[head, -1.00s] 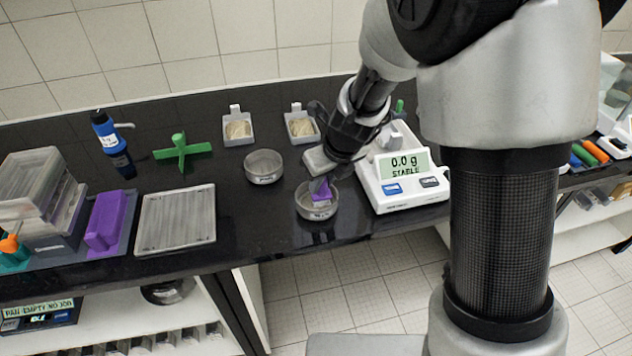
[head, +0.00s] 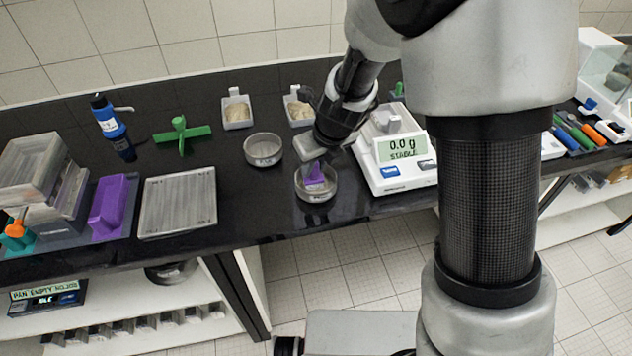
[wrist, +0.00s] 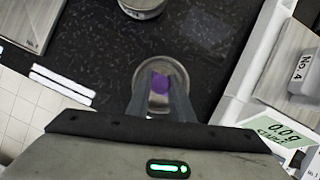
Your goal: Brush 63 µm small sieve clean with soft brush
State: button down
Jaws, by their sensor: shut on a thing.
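A purple soft brush (head: 315,178) stands in a small round metal sieve (head: 316,197) at the front edge of the black bench, left of the scale. The brush also shows in the wrist view (wrist: 160,84) between the fingertips of my gripper (wrist: 161,78). My gripper is shut on it, above the sieve (wrist: 137,88). The bristles are hidden, and I cannot tell whether they touch the mesh. A second round metal sieve (head: 263,150) stands behind and to the left, empty. The sieve labels are too small to read.
A white scale (head: 398,176) reading 0.0 g stands close on the right. A grey block (head: 308,148) lies behind the sieve. Two sample trays (head: 237,112) are at the back. A flat grey plate (head: 178,207) and a purple block (head: 107,205) lie left.

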jog(key=shift+s+a, duration=0.3)
jog(key=shift+a, duration=0.3)
jog(key=shift+w+d+r, duration=0.1)
jog(key=shift+w+d, duration=0.2)
jog(key=shift+d, duration=0.6)
jog(key=shift+w+d, duration=0.3)
jog(key=shift+d, duration=0.6)
jog(key=shift+a, duration=0.2)
jog(key=shift+s+a+p, duration=0.25)
jog(key=shift+a+p, duration=0.25)
jog(key=shift+a, duration=0.15)
jog(key=shift+s+a+p, duration=0.2)
jog(key=shift+a+p, duration=0.3)
jog(key=shift+a, duration=0.15)
jog(key=shift+s+a, duration=0.1)
jog(key=shift+a, duration=0.15)
jog(key=shift+w+d+f, duration=0.2)
jog(key=shift+w+d, duration=0.05)
jog(key=shift+d, duration=0.5)
jog(key=shift+w+d+r, duration=0.1)
jog(key=shift+w+d, duration=0.05)
jog(key=shift+d, duration=0.35)
jog(key=shift+w+d, duration=0.15)
jog(key=shift+d, duration=0.35)
